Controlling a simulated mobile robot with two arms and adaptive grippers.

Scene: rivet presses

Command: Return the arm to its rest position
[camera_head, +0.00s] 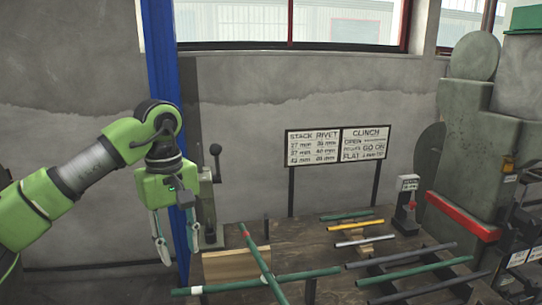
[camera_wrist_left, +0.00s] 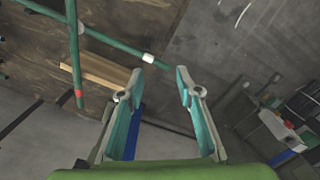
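My left arm (camera_head: 75,180) comes in from the left, green and grey, bent at the wrist. My left gripper (camera_head: 180,255) hangs with its fingers pointing down, apart and with nothing between them. It is to the left of the bench, beside a wood block. In the left wrist view the gripper (camera_wrist_left: 160,85) also shows its two fingers spread and empty, with the bench edge and floor beyond. My right gripper is in neither view.
The wooden bench (camera_head: 335,250) carries crossed green rods (camera_head: 262,262), a wood block (camera_head: 236,265) and several other rods. A blue post (camera_head: 162,60) and a lever (camera_head: 215,160) stand close behind my left gripper. A large press (camera_head: 470,140) stands at right.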

